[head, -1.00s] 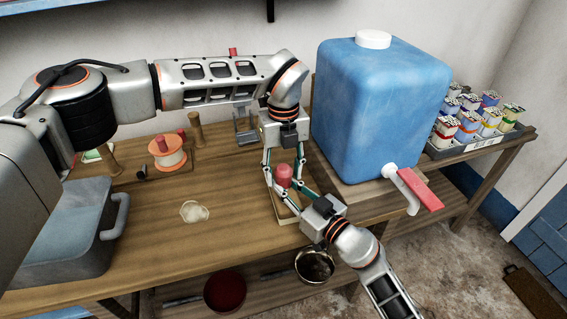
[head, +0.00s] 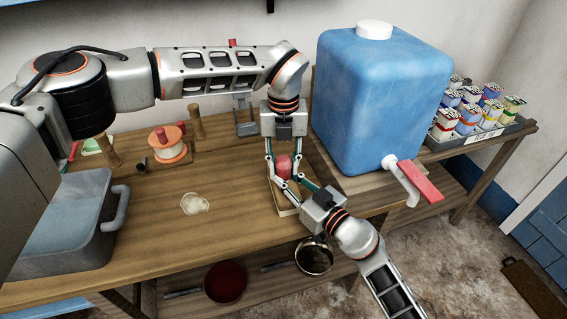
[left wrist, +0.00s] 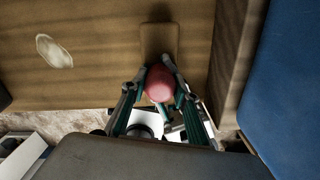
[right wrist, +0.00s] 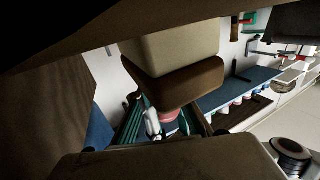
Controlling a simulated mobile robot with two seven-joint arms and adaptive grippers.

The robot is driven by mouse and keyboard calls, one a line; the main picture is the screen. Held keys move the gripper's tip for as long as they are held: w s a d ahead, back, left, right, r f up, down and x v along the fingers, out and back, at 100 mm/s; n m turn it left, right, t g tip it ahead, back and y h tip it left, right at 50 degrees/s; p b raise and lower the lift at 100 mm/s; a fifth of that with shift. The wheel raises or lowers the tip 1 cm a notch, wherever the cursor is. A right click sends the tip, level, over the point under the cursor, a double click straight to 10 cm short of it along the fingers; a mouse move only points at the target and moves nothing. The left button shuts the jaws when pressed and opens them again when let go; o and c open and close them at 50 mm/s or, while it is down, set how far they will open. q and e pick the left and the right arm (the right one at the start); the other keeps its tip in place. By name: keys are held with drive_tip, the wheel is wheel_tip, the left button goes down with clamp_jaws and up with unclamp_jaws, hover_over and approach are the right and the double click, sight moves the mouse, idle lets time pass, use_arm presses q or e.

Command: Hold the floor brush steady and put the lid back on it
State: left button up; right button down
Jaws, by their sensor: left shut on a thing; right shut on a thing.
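The floor brush (head: 287,211) stands near the bench's front edge, mostly hidden by my grippers. Its tan block shows in the left wrist view (left wrist: 160,37); the right wrist view shows a cream part (right wrist: 172,48) and a brown part. A rounded red piece (head: 284,167), which looks like the lid, sits between the fingers; it also shows in the left wrist view (left wrist: 159,86). My left gripper (head: 283,177) comes from above, shut around the red piece. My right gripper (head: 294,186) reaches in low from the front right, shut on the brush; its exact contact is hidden.
A blue water tank (head: 380,105) with a red-handled tap (head: 418,182) stands close on the right. A grey basin (head: 65,230) is at left, and an orange-and-white spool (head: 167,144) at the back. Bench around a pale patch (head: 195,203) is clear.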

use_arm(q)
drive_tip(key=o, duration=1.2)
drive_tip(key=shift+r, duration=0.1)
drive_tip(key=shift+r, duration=2.2)
drive_tip(key=shift+c, duration=0.4)
drive_tip(key=shift+d+r+n, duration=0.15)
drive_tip(key=shift+r+n, duration=0.55)
drive_tip(key=shift+r, duration=0.15)
drive_tip(key=shift+r+n, duration=0.9)
